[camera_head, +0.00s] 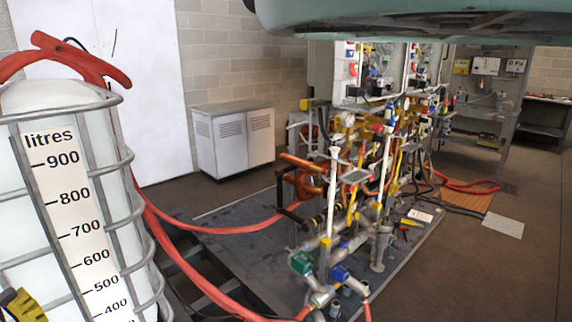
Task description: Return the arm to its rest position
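The head camera view shows a room with heater and pipe equipment. My gripper is not visible in this view. A pale green curved body with a dark underside crosses the top right edge; I cannot tell whether it is part of me. The pipe rig (333,205), with white uprights, valves and coloured fittings, stands on a dark platform in the middle. Behind it are white wall panels carrying gauges and controls (352,70).
A white tank marked in litres (90,200), caged in grey bars, fills the left. Red hoses (215,229) run from it along the floor to the rig. A grey cabinet (232,138) stands at the back wall. A workbench (545,98) is far right. The right floor is open.

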